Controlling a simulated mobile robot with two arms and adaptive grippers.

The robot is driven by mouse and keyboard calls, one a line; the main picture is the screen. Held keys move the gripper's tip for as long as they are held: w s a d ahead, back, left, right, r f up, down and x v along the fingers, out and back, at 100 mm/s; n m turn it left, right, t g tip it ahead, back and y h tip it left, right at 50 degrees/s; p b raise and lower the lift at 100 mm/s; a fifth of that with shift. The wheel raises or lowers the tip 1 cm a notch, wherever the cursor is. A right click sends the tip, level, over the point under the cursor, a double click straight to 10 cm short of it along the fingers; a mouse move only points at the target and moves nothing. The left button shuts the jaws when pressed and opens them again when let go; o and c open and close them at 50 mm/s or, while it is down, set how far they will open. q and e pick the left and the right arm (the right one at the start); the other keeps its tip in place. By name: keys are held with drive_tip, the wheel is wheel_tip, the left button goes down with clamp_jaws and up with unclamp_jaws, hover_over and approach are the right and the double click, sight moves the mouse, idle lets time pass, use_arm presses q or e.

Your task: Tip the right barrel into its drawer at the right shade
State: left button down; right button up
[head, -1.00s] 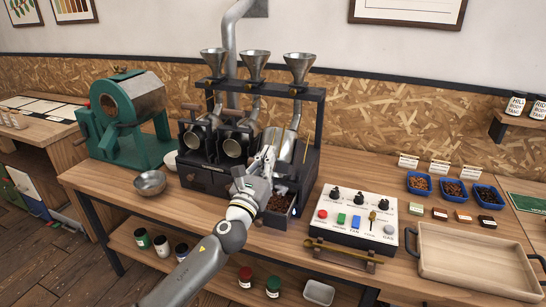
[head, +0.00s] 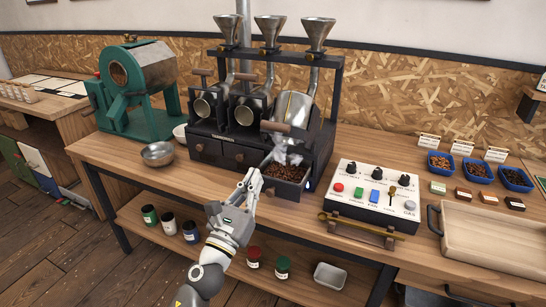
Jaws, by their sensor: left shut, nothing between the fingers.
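The right barrel (head: 297,108) is a metal drum in the black roaster rack. It hangs tilted, its lower end over the open drawer (head: 300,193); its wooden handle (head: 276,127) points to the left. Dark brown beans (head: 283,173) lie in the drawer, and a pale wisp like steam hangs above them. My left gripper (head: 251,181) is shut and empty, in front of the rack and just left of the open drawer, apart from the barrel. My right gripper is not in view.
Two more barrels (head: 203,106) sit to the left, above closed drawers (head: 240,156). A control box (head: 375,193) with a brass rod in front stands right of the drawer. Blue trays of beans (head: 478,172), coloured blocks and a wooden tray (head: 490,238) lie further right. A metal bowl (head: 157,154) is at left.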

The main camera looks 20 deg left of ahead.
use_arm(q)
drive_tip(key=p+x, duration=0.4)
drive_tip(key=x, duration=0.9)
drive_tip(key=shift+w+a+f, duration=0.2)
drive_tip(key=shift+a+f, duration=0.15)
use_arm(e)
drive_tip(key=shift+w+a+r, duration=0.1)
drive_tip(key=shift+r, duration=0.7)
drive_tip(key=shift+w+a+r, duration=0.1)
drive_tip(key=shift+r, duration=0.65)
use_arm(q)
drive_tip(key=shift+r, duration=0.1)
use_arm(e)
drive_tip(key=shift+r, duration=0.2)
